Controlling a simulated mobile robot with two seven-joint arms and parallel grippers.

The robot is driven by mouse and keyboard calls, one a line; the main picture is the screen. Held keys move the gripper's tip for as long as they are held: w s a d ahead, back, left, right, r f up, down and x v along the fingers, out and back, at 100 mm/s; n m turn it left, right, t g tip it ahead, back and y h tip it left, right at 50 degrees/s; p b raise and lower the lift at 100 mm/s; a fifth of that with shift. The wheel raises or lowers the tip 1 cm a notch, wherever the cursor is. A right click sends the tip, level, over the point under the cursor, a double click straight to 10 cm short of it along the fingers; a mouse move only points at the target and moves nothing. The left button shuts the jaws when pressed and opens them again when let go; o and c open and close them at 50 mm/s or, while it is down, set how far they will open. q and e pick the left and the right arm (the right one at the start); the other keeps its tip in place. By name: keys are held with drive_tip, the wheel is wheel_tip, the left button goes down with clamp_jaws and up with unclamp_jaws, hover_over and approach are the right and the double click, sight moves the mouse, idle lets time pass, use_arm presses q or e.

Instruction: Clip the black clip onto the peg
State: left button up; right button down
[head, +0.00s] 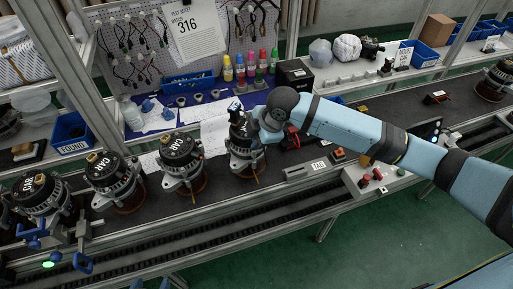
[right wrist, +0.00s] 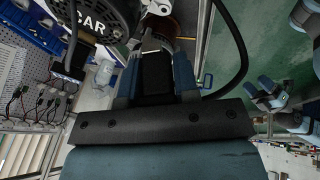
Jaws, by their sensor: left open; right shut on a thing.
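My right gripper (head: 262,138) is at the right side of the alternator (head: 240,146) on the belt, its arm coming in from the right. In the right wrist view its two blue fingers (right wrist: 158,68) are closed around a black piece, which looks like the black clip (right wrist: 157,75). The alternator (right wrist: 90,18), marked CAR, is just beyond the fingertips. A bare metal part (right wrist: 158,8) shows ahead of them; I cannot tell whether it is the peg or whether the clip touches it. My left gripper (head: 151,284) is open and empty at the bottom edge, only its fingertips showing.
More alternators (head: 182,160) stand in a row to the left. A black cable (right wrist: 239,50) loops beside my right gripper. Behind are a pegboard (head: 150,45) with hanging cables, coloured bottles (head: 250,65) and a blue bin (head: 72,130).

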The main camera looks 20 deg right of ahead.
drive_tip(key=shift+r+p, duration=0.4)
drive_tip(key=shift+r, duration=0.2)
drive_tip(key=shift+r+p, duration=1.35)
drive_tip(key=shift+p, duration=0.35)
use_arm(q)
wheel_tip(320, 180, up, 4)
drive_tip(key=shift+r, duration=0.15)
use_arm(e)
drive_tip(key=shift+f, duration=0.15)
